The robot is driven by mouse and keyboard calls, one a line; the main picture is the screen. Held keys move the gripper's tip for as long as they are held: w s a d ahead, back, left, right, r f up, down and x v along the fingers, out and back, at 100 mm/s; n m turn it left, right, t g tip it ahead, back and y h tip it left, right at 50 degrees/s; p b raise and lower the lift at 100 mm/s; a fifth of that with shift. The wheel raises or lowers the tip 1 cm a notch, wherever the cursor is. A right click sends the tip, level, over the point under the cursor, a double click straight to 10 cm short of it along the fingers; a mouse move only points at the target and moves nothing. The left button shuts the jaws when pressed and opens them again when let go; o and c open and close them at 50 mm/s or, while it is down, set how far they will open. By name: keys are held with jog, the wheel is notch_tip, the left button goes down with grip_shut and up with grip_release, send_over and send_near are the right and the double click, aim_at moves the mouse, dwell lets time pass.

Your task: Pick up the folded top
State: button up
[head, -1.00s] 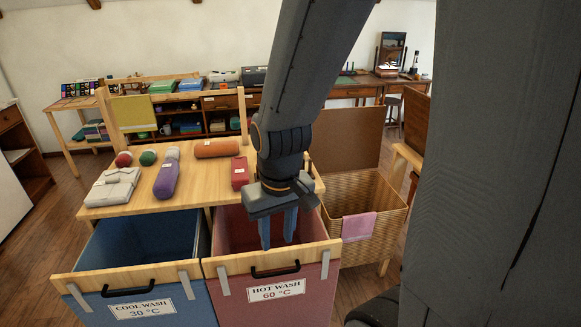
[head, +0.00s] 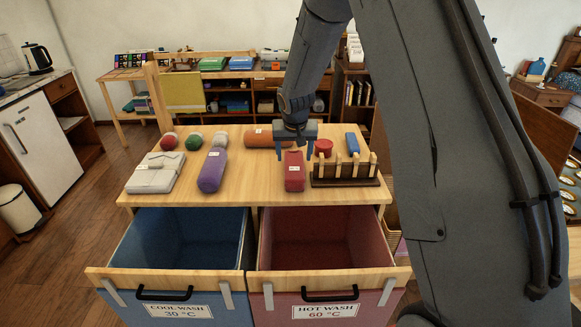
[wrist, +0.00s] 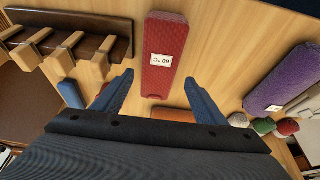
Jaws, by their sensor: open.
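A red folded cloth bundle (head: 294,178) with a white tag lies on the wooden table top. In the wrist view the red bundle (wrist: 163,50) has a "60 °C" tag and lies ahead of and between my fingers. My gripper (head: 295,157) is open and empty, pointing down at the far end of the red bundle; its fingers also show in the wrist view (wrist: 160,78). I cannot tell whether they touch it. A pale grey folded garment (head: 153,174) with a tag lies at the table's left, and a purple bundle (head: 212,170) lies between them.
A dark rack with wooden pegs (head: 344,180) stands close right of the red bundle. An orange roll (head: 262,138) and a red round item (head: 324,147) lie nearby. Open blue (head: 178,240) and red (head: 325,240) drawers stick out below the table's front edge.

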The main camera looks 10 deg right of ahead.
aim_at(294, 164)
jog(key=shift+w+d+f, duration=0.1)
jog(key=shift+w+f, duration=0.35)
jog(key=shift+f, duration=0.05)
jog(key=shift+p+x, duration=0.45)
jog(key=shift+x, duration=0.5)
jog(key=x, duration=0.1)
jog(key=p+x, duration=0.1)
jog(key=x, duration=0.1)
jog(key=shift+s+f+p, duration=0.2)
jog(key=shift+f+p, duration=0.2)
jog(key=shift+w+f, duration=0.25)
jog(key=shift+f, duration=0.35)
jog(key=c, duration=0.9)
jog(key=shift+r, duration=0.1)
